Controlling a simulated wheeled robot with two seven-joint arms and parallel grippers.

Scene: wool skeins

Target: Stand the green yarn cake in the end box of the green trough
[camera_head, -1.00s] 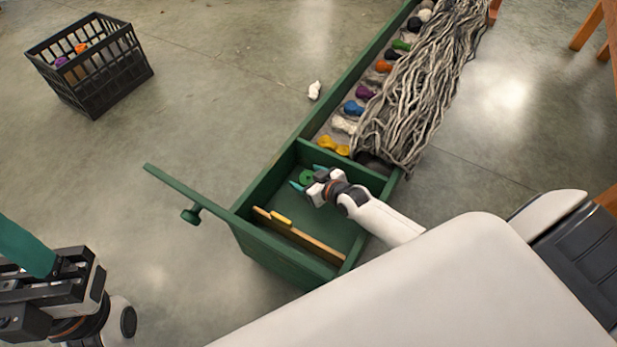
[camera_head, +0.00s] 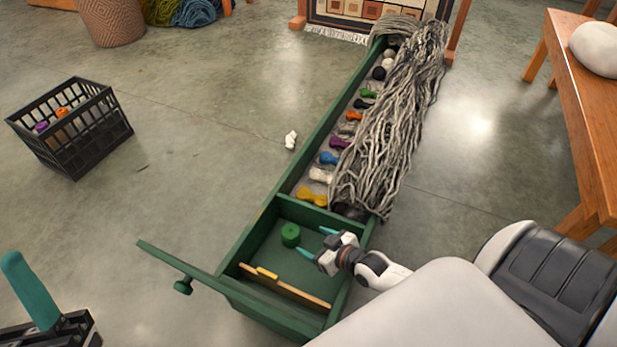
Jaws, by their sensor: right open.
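The green yarn cake (camera_head: 290,235) stands in the end box (camera_head: 262,219) of the long green trough (camera_head: 319,140), near the box's left wall. My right gripper (camera_head: 317,241) is over the same box, just right of the cake. Its teal fingers are spread and empty, apart from the cake. My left gripper (camera_head: 32,290) shows only in part at the lower left corner; one teal finger points up, and its jaw state cannot be made out.
A wooden strip with a yellow piece (camera_head: 284,286) lies across the end box. Grey yarn (camera_head: 392,120) and coloured skeins fill the trough's long part. A black crate (camera_head: 70,125) stands left, a white skein (camera_head: 290,140) lies on the floor, and a wooden bench (camera_head: 590,130) stands right.

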